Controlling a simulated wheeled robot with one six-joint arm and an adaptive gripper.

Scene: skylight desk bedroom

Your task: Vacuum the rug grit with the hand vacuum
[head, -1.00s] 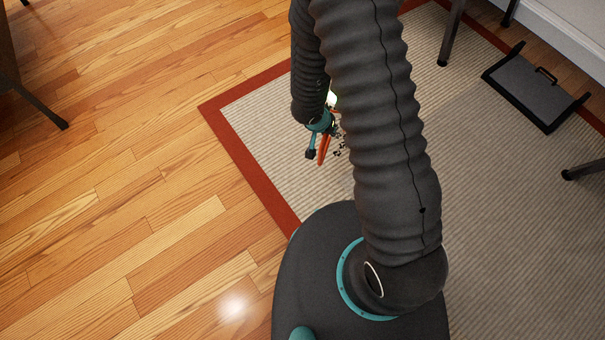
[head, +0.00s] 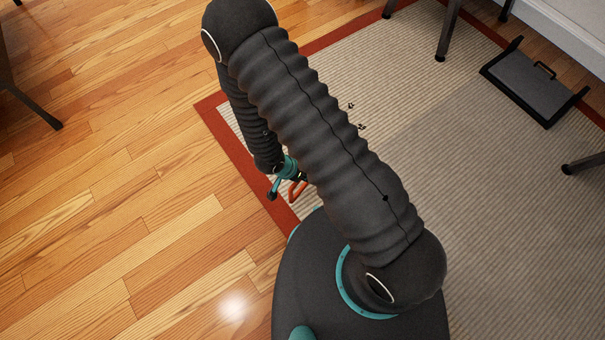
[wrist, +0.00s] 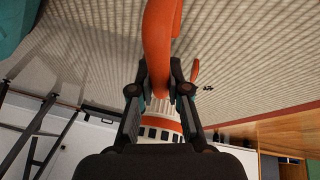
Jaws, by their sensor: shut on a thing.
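My gripper (wrist: 160,80) is shut on the orange hand vacuum (wrist: 157,40); its curved orange part passes between the two fingers in the wrist view. In the head view the orange vacuum (head: 297,190) shows small beside my gripper (head: 287,184), near the rug's left border; my arm hides part of it. Small dark clumps of rug grit (head: 355,116) lie on the rug just right of my arm. Dark grit (wrist: 208,88) also shows right of the vacuum in the wrist view. Any grit under my arm is hidden.
The striped beige rug (head: 480,170) has a red border, with bare wood floor (head: 110,190) to the left. A dark tray-like footrest (head: 535,82) sits at the upper right. Dark furniture legs stand on the rug's far and right sides.

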